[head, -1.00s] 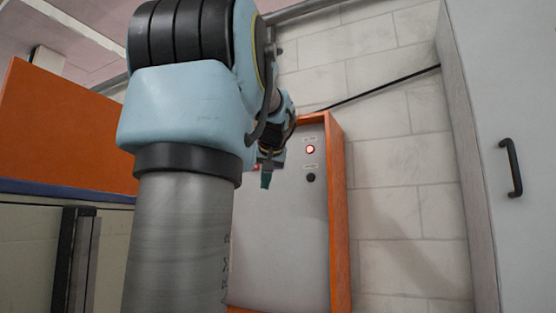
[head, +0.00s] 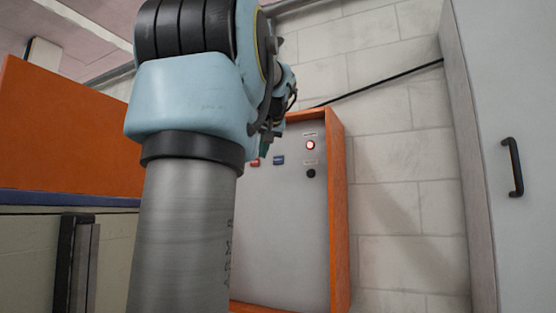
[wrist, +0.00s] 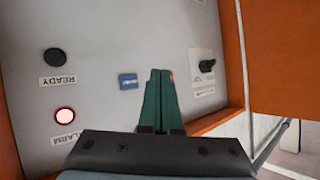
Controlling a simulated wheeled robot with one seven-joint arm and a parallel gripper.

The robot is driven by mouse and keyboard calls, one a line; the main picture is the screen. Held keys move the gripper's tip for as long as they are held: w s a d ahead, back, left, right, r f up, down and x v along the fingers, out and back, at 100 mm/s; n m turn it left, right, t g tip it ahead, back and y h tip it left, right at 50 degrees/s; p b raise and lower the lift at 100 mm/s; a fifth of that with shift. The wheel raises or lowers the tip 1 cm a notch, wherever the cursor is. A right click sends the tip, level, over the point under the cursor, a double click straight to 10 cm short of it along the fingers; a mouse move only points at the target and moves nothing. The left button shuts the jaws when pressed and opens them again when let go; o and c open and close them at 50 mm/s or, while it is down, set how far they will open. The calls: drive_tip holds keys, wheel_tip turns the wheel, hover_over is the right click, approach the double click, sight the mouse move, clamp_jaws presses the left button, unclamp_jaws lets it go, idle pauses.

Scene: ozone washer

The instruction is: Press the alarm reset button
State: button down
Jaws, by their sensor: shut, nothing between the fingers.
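A grey control panel (head: 270,230) in an orange frame is on the wall. It carries a lit red alarm lamp (head: 310,145), also in the wrist view (wrist: 65,116), and a dark round ready lamp (head: 311,174), also there (wrist: 54,56). A small blue rectangle (head: 278,160) and a red one (head: 255,162) sit left of the lamps. I cannot read which is the alarm reset button. My gripper (wrist: 160,73) has green fingers, shut and empty, beside the blue rectangle (wrist: 128,81) in the wrist view and covering most of the red one (wrist: 172,77).
A black rotary switch (wrist: 206,65) is on the panel right of my fingers in the wrist view. An orange side wall (wrist: 285,55) stands further right there. In the head view, a grey cabinet with a black handle (head: 514,167) is at right, an orange panel (head: 70,130) at left.

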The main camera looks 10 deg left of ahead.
drive_tip(key=p, duration=0.3)
approach(274, 163)
drive_tip(key=shift+s+a+f+x, duration=0.1)
drive_tip(key=shift+x, duration=0.75)
drive_tip(key=shift+s+a+f+x, duration=0.1)
drive_tip(key=shift+a+x, duration=0.05)
drive_tip(key=shift+x, duration=0.65)
drive_tip(key=shift+s+a+f+x, duration=0.1)
drive_tip(key=shift+x, duration=0.75)
drive_tip(key=shift+w, duration=0.1)
drive_tip(key=shift+w+d, duration=0.1)
drive_tip(key=shift+w, duration=0.2)
drive_tip(key=shift+w+d+r, duration=0.1)
drive_tip(key=shift+w+d, duration=0.05)
drive_tip(key=shift+w, duration=0.2)
drive_tip(key=shift+s, duration=0.1)
idle(0.5)
drive_tip(key=shift+s+a+b, duration=0.3)
drive_tip(key=shift+s+b, duration=0.05)
drive_tip(key=shift+s, duration=0.3)
drive_tip(key=shift+s+a+b, duration=0.25)
drive_tip(key=shift+s+b, duration=0.15)
drive_tip(key=shift+s, duration=0.4)
drive_tip(key=shift+s+a+b, duration=0.25)
drive_tip(key=shift+s+b, duration=0.2)
drive_tip(key=shift+s, duration=0.35)
drive_tip(key=shift+s+a+b, duration=0.25)
drive_tip(key=shift+s+b, duration=0.15)
drive_tip(key=shift+s, duration=0.4)
